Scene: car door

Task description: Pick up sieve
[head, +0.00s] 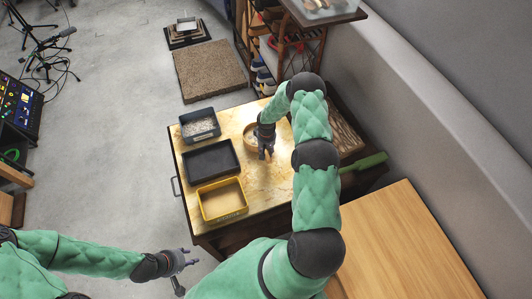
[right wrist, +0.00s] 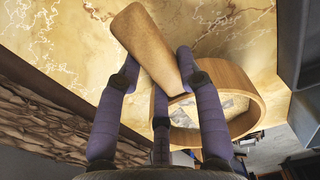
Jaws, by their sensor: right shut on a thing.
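The sieve (head: 249,131) is a round, light wooden ring near the middle of the yellow table top. In the right wrist view its ring (right wrist: 256,95) is tilted, and a wooden handle (right wrist: 147,42) runs between the purple fingers. My right gripper (head: 266,151) is over the table beside the sieve and is shut on the handle. Whether the ring touches the table I cannot tell. My left gripper (head: 187,268) is away from the table at the lower left, empty, with its fingers spread.
On the table's left side stand a grey bin with pale contents (head: 199,126), a black tray (head: 209,161) and a yellow tray (head: 222,200). A green-handled brush (head: 364,162) lies at the right edge. A shoe rack (head: 271,40) stands behind; a wooden bench (head: 405,250) is at lower right.

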